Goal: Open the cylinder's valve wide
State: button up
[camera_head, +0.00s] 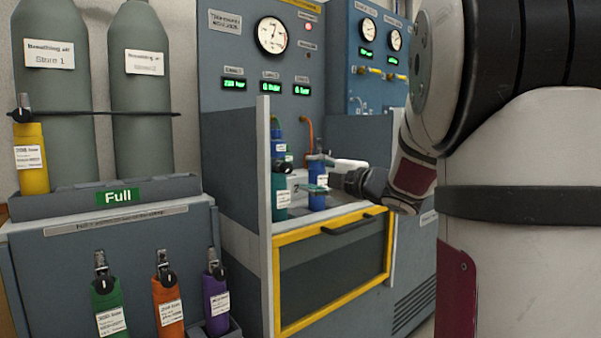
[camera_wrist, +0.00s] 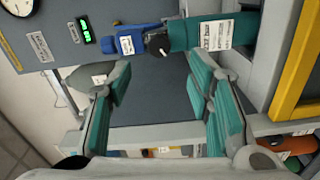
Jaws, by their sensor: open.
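A teal cylinder (camera_head: 280,197) with a white label stands upright in the bench's bay in the head view. Its black valve knob (camera_head: 283,168) is at its top, below a blue fitting (camera_head: 278,146). In the wrist view the teal cylinder (camera_wrist: 190,36) lies sideways across the top, with the black knob (camera_wrist: 157,43) beside the blue fitting (camera_wrist: 126,42). My gripper (camera_wrist: 158,70) is open and empty. Its teal-padded fingers point toward the knob, apart from it.
The bay has a grey side post (camera_head: 265,215) at left and a yellow-framed door (camera_head: 335,262) in front. A gauge panel (camera_head: 235,60) stands behind. Large grey cylinders (camera_head: 50,100) and a rack of several small cylinders (camera_head: 168,305) are at left.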

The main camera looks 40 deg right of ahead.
jog(key=shift+s, duration=1.5)
jog(key=s+a+f+m+g, duration=0.6)
jog(key=s+a, duration=0.3)
jog(key=s, duration=0.3)
jog(key=s+a+f+m+g+p, duration=0.1)
jog(key=s+a+f+m+g, duration=0.5)
jog(key=s+a, duration=0.5)
jog(key=s+a+f+m+g, duration=0.55)
jog(key=s+a+f, duration=0.2)
jog(key=s, duration=0.55)
notch_tip(320, 180, up, 40)
jog(key=t+p, duration=0.3)
jog(key=p, duration=3.5)
jog(key=shift+a+n+t+h, duration=0.15)
jog(key=shift+n+t+h, duration=0.15)
jog(key=shift+n+t, duration=0.05)
